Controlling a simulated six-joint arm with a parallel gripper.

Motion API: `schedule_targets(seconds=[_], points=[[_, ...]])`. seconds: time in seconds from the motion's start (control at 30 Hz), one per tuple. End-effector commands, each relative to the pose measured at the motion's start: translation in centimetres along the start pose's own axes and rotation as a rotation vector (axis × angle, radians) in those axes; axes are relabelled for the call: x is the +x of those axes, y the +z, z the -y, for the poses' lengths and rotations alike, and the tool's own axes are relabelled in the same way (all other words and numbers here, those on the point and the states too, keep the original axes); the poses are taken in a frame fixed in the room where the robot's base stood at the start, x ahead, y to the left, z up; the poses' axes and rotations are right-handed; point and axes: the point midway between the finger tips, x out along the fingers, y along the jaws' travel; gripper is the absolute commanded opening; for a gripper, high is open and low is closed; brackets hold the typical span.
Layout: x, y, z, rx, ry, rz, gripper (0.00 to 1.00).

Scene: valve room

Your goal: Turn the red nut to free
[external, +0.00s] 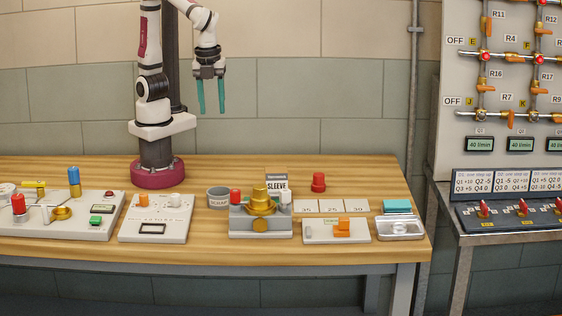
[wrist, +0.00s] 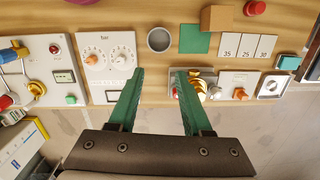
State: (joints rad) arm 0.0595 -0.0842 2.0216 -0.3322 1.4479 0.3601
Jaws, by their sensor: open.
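A small red nut (external: 235,196) sits at the left of a grey fixture (external: 262,223) with a stepped brass piece (external: 262,200) in its middle and a white nut (external: 286,196) at its right. In the wrist view the red nut (wrist: 175,92) shows just beside the right finger, which partly covers the fixture. My gripper (external: 211,108) is open and empty, high above the back of the table, with green fingers pointing down. The wrist view shows its fingers (wrist: 160,72) apart with nothing between them.
A grey cup (external: 218,197) stands left of the fixture. A dial panel (external: 157,218) is to the left, an orange-handled block (external: 337,230) and metal tray (external: 400,228) to the right.

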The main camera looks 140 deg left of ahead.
Motion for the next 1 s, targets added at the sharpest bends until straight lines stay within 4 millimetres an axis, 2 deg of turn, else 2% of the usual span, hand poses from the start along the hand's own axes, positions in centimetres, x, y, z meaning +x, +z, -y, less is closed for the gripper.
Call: schedule_targets(seconds=[0.03,0.1,0.2,0.27,0.37,0.47,0.7,0.8,1.0], points=[[0.0,-3.2,2.1,0.089,0.015,-0.011,0.49],[0.2,-7.2,4.5,0.212,0.027,-0.035,0.49],[0.9,-11.2,6.6,0.337,0.035,-0.061,0.49],[1.2,-12.4,7.2,0.376,0.037,-0.070,0.49],[2.1,-12.9,7.4,0.396,0.039,-0.074,0.49],[4.3,-13.0,7.2,0.395,0.041,-0.073,0.49],[11.3,-13.4,6.9,0.393,0.041,-0.072,0.49],[13.7,-13.6,6.8,0.393,0.039,-0.073,0.49],[16.4,-13.8,6.7,0.393,0.037,-0.075,0.49]])
